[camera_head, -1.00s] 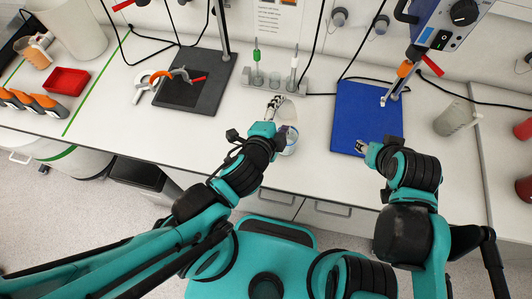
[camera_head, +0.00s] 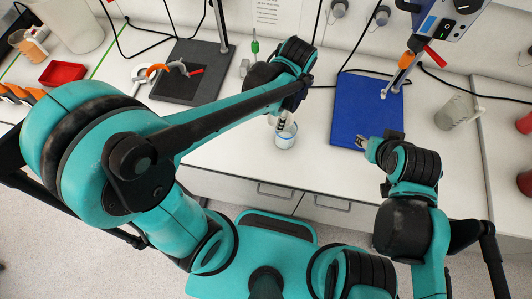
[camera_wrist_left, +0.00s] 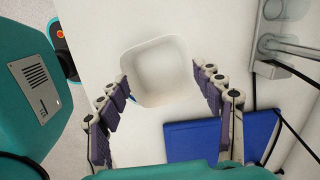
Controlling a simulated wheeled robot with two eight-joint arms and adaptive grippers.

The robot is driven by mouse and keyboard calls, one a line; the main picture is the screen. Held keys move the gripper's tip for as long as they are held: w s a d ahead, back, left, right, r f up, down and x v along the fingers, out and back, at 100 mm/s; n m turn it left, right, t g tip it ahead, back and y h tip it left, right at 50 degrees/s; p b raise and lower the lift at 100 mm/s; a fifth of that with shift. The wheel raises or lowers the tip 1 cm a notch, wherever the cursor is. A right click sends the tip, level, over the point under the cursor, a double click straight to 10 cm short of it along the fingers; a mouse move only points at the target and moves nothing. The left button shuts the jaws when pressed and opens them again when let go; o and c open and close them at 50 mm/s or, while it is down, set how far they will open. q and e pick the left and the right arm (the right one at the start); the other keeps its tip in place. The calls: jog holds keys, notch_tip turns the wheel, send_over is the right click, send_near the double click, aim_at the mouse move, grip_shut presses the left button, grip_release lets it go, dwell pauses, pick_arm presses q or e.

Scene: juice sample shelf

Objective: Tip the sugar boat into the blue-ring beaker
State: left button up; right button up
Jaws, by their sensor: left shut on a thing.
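The white square sugar boat (camera_wrist_left: 158,70) is between the fingers of my left gripper (camera_wrist_left: 166,95) in the left wrist view. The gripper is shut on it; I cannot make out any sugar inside. In the head view my left arm reaches over the bench and its wrist mostly hides the gripper and boat. The clear blue-ring beaker (camera_head: 286,138) stands near the bench's front edge, just below my left wrist. A small blue bit shows beside the boat in the wrist view. My right gripper (camera_head: 362,143) is by the blue mat's front edge; its fingers are too small to judge.
The blue mat (camera_head: 362,110) lies right of the beaker, under a stand. A dark stirrer plate (camera_head: 190,85) and red tray (camera_head: 63,73) are on the left. A grey beaker (camera_head: 453,112) stands on the right. My left arm hides part of the bench.

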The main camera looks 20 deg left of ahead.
pick_arm(q)
jog(key=shift+w+d+f+g+b, duration=0.15)
jog(key=shift+w+f+g+b, duration=0.1)
jog(key=shift+w+g+b, duration=0.25)
jog(key=shift+s+d+r+p, duration=0.1)
jog(key=shift+r+p, duration=0.1)
jog(key=shift+p, duration=0.15)
jog(key=shift+r, duration=0.2)
jog(key=w+r, duration=0.1)
jog(key=w+p, duration=0.1)
jog(key=w+d+r+p, duration=0.1)
jog(key=shift+w+d+r, duration=0.1)
jog(key=shift+w+r, duration=0.2)
jog(key=shift+w, duration=0.1)
